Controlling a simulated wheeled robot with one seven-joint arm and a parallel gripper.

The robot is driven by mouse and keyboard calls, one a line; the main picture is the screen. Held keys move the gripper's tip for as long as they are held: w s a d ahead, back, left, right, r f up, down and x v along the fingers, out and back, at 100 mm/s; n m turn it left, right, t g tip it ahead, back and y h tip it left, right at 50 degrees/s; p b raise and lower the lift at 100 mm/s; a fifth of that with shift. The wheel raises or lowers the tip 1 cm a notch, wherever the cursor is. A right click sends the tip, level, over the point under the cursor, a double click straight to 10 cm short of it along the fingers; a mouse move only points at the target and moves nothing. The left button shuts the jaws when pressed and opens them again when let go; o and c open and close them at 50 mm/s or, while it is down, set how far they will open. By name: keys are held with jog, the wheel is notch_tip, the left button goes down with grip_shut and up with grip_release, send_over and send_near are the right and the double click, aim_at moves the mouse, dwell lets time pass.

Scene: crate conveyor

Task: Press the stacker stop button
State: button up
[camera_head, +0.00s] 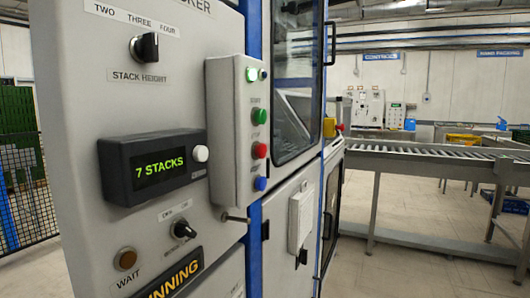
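The stacker control panel (85,100) fills the left of the head view. A narrow grey button box (228,135) is mounted on its right edge. On the box's right-hand face, from top to bottom, are a lit green lamp (252,74), a green button (258,116), a red button (260,151) and a blue button (260,184). The small labels by them are too blurred to read surely; the red one is likely the stop button. Nothing covers or touches these buttons. My gripper is not in view.
The panel also has a stack height knob (146,46), a display (155,169) reading "7 STACKS", a lower knob (183,230) and an amber WAIT lamp (125,259). A short rod (236,219) sticks out below the box. A roller conveyor (420,150) stands at right. Floor (385,270) in front is clear.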

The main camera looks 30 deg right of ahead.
grip_shut()
dwell(1.3)
